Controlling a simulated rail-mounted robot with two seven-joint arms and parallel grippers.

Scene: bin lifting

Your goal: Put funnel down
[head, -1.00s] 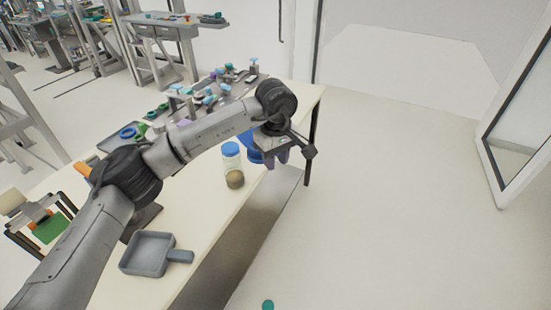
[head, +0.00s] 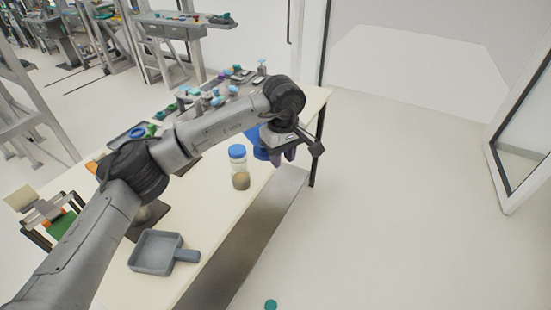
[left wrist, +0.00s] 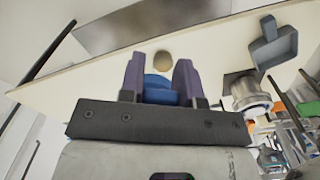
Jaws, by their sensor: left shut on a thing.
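The blue funnel (head: 260,142) is partly hidden behind my left gripper (head: 287,155) in the head view, over the far right edge of the table. In the left wrist view, a blue part of the funnel (left wrist: 160,86) sits between the two purple fingers of my left gripper (left wrist: 159,82), which is shut on it. I cannot tell whether the funnel touches the tabletop. My right gripper is not in view.
A clear jar with a blue lid and brown contents (head: 239,168) stands left of the funnel on the table (head: 205,215). A grey scoop-like pan (head: 157,253) lies nearer. Several small coloured parts (head: 215,95) lie behind my arm. Table space between jar and pan is clear.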

